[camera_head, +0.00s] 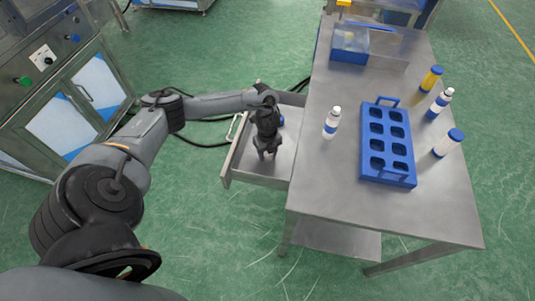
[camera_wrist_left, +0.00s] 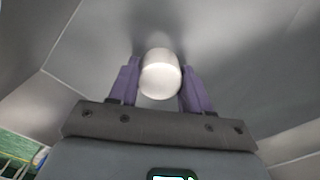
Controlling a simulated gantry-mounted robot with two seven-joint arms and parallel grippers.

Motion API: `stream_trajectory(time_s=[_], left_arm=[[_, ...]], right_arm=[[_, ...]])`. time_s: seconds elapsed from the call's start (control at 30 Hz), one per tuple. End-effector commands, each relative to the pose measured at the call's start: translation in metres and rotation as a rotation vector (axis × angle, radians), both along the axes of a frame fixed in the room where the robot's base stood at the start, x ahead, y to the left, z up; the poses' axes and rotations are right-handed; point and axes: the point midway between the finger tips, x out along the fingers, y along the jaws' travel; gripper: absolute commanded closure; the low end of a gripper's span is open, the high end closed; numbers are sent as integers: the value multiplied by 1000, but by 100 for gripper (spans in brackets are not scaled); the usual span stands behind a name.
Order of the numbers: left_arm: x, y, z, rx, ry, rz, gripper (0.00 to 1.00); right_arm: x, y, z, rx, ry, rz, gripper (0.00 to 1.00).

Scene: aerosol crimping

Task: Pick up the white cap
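The white cap (camera_wrist_left: 160,76) shows in the left wrist view, between the purple fingers of my left gripper (camera_wrist_left: 160,85). Both fingers meet its sides with no clear gap, and the gripper looks shut on it. In the head view my left gripper (camera_head: 267,154) points down into the open drawer (camera_head: 250,168) at the left side of the metal table. The cap is hidden or too small to make out there. I cannot tell whether the cap touches the drawer floor. My right gripper is not in view.
The drawer walls stand close around the gripper. A blue item (camera_head: 281,121) lies behind it. On the metal table (camera_head: 330,205) are a white bottle (camera_head: 332,123), a blue rack (camera_head: 388,143), several bottles at the right, and a blue box (camera_head: 349,48) at the back.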

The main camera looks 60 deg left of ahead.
Motion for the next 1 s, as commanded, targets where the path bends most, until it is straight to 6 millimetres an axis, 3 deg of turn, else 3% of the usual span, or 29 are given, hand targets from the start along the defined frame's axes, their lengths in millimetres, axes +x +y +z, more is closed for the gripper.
stream_trajectory(time_s=[0.03,0.13,0.47,0.67,1.0], left_arm=[[0,0,0,0,0,0,68],[0,0,0,0,0,0,80],[1,0,4,0,-2,0,81],[1,1,30,1,-4,0,81],[2,1,90,2,-3,-3,81]], right_arm=[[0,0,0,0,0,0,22],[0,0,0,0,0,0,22],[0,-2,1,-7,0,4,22],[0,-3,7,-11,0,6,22],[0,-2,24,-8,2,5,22]])
